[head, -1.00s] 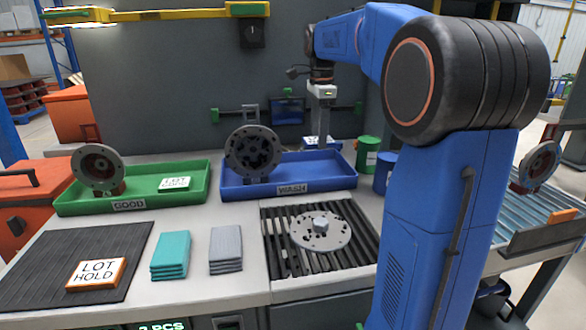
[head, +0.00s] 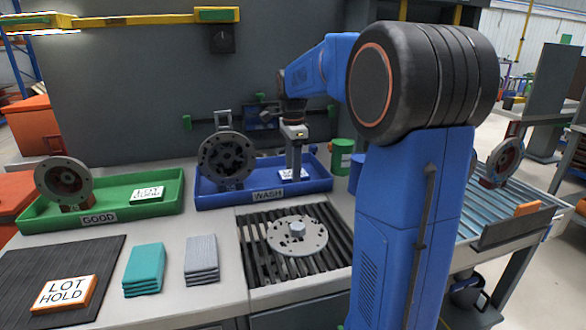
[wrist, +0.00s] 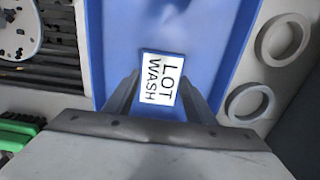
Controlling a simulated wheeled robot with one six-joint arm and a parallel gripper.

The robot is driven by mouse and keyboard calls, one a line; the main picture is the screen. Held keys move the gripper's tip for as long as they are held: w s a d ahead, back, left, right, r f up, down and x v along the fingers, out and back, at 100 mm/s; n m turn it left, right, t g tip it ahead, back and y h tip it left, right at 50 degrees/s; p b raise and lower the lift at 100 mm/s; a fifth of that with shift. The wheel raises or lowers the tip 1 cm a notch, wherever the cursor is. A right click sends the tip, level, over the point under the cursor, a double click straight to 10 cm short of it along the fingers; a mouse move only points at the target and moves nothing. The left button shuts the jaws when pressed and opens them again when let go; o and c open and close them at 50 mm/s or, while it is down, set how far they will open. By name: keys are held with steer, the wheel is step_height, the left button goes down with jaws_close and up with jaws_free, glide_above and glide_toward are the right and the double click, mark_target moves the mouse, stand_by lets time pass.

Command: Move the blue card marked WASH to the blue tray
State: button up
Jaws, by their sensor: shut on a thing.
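The white-faced card marked LOT WASH (wrist: 161,79), with a thin blue edge, is between the two fingers of my gripper (wrist: 159,96) in the wrist view. My gripper is shut on it. In the head view my gripper (head: 294,172) points down into the right part of the blue tray (head: 213,203) labelled WASH, and the card (head: 287,175) shows at its tips. The card is inside the tray's outline, low and near its floor. I cannot tell whether it touches the floor.
A dark flanged part (head: 227,158) stands in the tray's left part. The green GOOD tray (head: 130,210) holds another flanged part (head: 63,184) and a white card (head: 147,193). A round plate (head: 297,237) lies on the slatted grate in front. A green can (head: 342,157) stands right of the blue tray.

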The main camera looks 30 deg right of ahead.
steer(key=shift+f, duration=0.1)
steer(key=o, duration=1)
step_height(320, 180, up, 12)
steer(key=shift+r, duration=0.15)
stand_by(0.4)
